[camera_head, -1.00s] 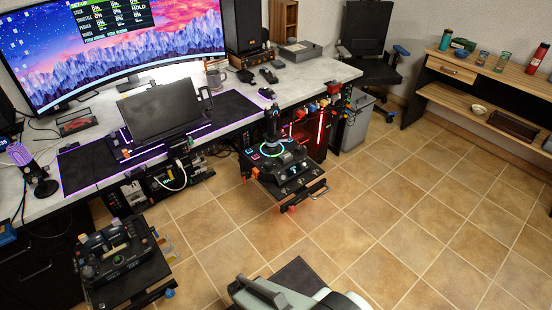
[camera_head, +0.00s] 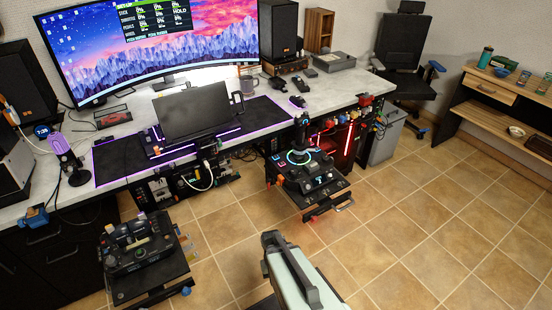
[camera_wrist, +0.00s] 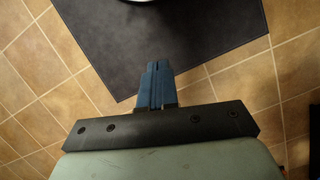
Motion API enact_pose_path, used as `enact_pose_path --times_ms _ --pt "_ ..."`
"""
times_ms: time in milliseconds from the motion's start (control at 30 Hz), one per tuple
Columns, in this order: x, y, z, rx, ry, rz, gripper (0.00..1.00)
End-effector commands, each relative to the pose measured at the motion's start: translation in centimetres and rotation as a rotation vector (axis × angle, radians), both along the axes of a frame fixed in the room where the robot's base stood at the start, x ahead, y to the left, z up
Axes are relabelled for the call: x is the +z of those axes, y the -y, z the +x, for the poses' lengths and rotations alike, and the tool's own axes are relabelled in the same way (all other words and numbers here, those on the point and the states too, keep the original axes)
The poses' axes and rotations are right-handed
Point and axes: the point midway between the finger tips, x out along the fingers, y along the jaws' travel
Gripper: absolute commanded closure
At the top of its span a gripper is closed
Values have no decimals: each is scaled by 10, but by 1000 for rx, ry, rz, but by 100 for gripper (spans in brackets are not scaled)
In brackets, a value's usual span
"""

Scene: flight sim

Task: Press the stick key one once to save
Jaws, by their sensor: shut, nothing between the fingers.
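The flight stick (camera_head: 301,133) stands upright on a black base (camera_head: 318,178) with a glowing ring and small lit keys on its top. The base sits on a mount in front of the desk, right of centre in the head view. Which lit key is key one cannot be read at this size. My gripper (camera_wrist: 157,75) shows in the wrist view with its blue fingers shut together and empty. It points down over a dark mat on the floor. In the head view my arm is at the bottom centre, apart from the stick base, and the fingers are not seen there.
A throttle unit (camera_head: 140,246) stands on its own mount at the lower left. The desk (camera_head: 340,90) carries a large monitor (camera_head: 150,50), a small dark screen (camera_head: 193,112) and a speaker (camera_head: 278,30). An office chair (camera_head: 405,60) and a wooden shelf (camera_head: 500,95) stand right. Tiled floor (camera_head: 420,235) is open.

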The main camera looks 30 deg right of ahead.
Motion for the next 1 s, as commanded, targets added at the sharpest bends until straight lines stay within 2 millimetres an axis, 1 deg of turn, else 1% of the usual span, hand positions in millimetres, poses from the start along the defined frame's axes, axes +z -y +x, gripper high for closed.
enact_pose_path --times_ms 33,267,467,767,900,967,1000 --pt "4 11 16 -18 23 -4 100" --pt "27 54 74 -95 115 -12 100" --pt "53 95 125 -165 207 -13 100" --pt "105 161 206 -290 364 -8 100" --pt "133 192 243 -372 439 -2 100" --pt "146 204 259 -413 470 2 100" --pt "155 213 270 -440 492 6 100"
